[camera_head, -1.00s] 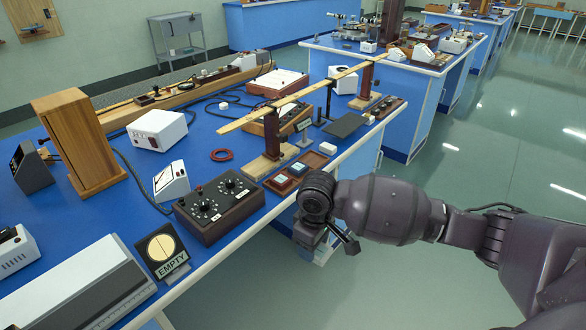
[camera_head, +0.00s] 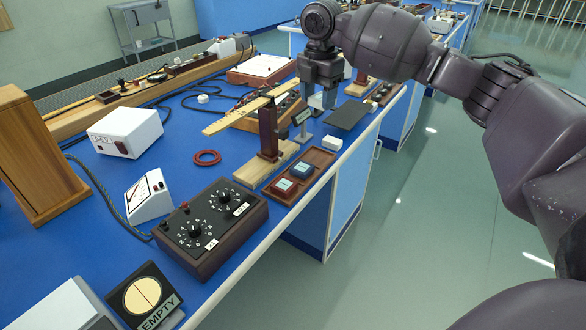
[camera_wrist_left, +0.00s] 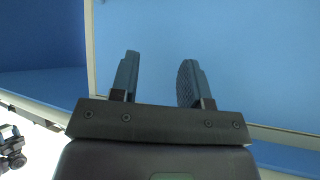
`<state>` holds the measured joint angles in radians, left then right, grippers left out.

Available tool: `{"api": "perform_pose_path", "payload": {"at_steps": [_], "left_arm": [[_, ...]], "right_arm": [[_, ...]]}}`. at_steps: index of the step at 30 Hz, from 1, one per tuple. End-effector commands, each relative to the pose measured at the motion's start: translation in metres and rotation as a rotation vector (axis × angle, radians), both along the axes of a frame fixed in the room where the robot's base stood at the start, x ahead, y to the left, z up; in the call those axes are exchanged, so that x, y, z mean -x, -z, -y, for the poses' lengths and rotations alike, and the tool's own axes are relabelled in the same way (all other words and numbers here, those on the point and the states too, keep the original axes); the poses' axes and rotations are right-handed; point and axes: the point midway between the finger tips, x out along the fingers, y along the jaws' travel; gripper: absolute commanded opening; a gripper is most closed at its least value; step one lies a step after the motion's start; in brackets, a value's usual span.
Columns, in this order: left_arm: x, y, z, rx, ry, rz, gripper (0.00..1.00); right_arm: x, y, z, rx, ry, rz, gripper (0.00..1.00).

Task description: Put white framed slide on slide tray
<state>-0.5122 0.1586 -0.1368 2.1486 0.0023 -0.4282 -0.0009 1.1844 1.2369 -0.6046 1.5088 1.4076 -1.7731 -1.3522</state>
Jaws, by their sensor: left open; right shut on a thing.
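The brown slide tray (camera_head: 322,158) lies near the bench's front edge in the head view. It holds a red-framed slide (camera_head: 283,187) and a blue-framed slide (camera_head: 302,170); its far part looks bare. My right gripper (camera_head: 321,104) is above the bench, beyond the tray, pointing down. My left gripper (camera_wrist_left: 157,72) is open and empty in the left wrist view, in front of a blue panel.
A wooden beam on a stand (camera_head: 267,135) rises just left of the tray. A small white block (camera_head: 332,143) and a dark mat (camera_head: 347,117) lie beyond the tray. A dark dial box (camera_head: 212,228) stands nearer me. The floor right of the bench is clear.

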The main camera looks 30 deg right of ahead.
Motion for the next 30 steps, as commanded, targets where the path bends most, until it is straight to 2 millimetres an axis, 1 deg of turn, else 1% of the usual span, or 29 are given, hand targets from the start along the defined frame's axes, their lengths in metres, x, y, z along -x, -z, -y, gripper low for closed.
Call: {"api": "perform_pose_path", "payload": {"at_steps": [1, 3, 6, 8, 9, 11, 18, 24, 27, 30], "left_arm": [[0.002, 0.004, 0.000, 0.000, -0.001, -0.009, 0.43], [0.002, 0.005, 0.000, 0.000, -0.002, -0.011, 0.43], [0.002, 0.004, 0.000, 0.000, -0.001, -0.010, 0.43], [0.002, 0.004, 0.000, 0.000, -0.001, -0.011, 0.43], [0.003, 0.006, 0.000, 0.000, -0.001, -0.014, 0.43], [0.005, 0.009, 0.000, 0.000, -0.001, -0.021, 0.43], [0.014, 0.027, -0.001, -0.001, -0.003, -0.058, 0.43], [0.015, 0.036, -0.002, -0.005, 0.002, -0.072, 0.43], [0.011, 0.037, -0.002, -0.008, 0.008, -0.066, 0.43], [0.006, 0.033, -0.001, -0.011, 0.015, -0.051, 0.43]], "right_arm": [[-0.004, -0.005, 0.004, 0.001, -0.037, -0.001, 0.25], [-0.006, -0.014, 0.009, 0.001, -0.083, -0.002, 0.25], [-0.008, -0.021, 0.012, 0.001, -0.124, -0.001, 0.25], [-0.009, -0.020, 0.013, 0.002, -0.138, -0.002, 0.25], [-0.009, -0.017, 0.013, 0.001, -0.142, -0.005, 0.25], [-0.009, -0.007, 0.013, 0.002, -0.143, -0.007, 0.25], [-0.008, 0.048, 0.013, 0.001, -0.142, -0.011, 0.25], [-0.008, 0.090, 0.013, 0.002, -0.141, -0.011, 0.25], [-0.008, 0.106, 0.013, 0.002, -0.142, -0.008, 0.25], [-0.008, 0.115, 0.013, 0.002, -0.142, -0.003, 0.25]]}}
